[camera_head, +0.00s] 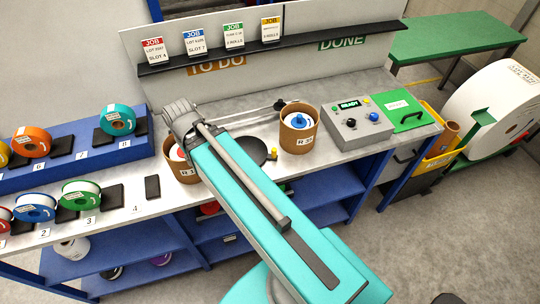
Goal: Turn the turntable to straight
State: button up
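A dark round disc (254,151), which looks like the turntable, lies on the grey bench top between two brown round tubs. My teal arm covers its left part. I cannot tell which way the disc is turned, and no straight mark can be made out. My arm runs from the bottom right up to a grey joint over the left tub. I cannot make out my gripper's fingers.
The left tub (178,170) is partly behind my arm. The right tub (299,141) holds something blue and white. A control box (357,127) with a lit READY display stands right of it.

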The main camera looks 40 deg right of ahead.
aim_at(255, 147)
jog(key=k, duration=0.85)
jog(key=z, duration=0.7)
jog(key=i, duration=1)
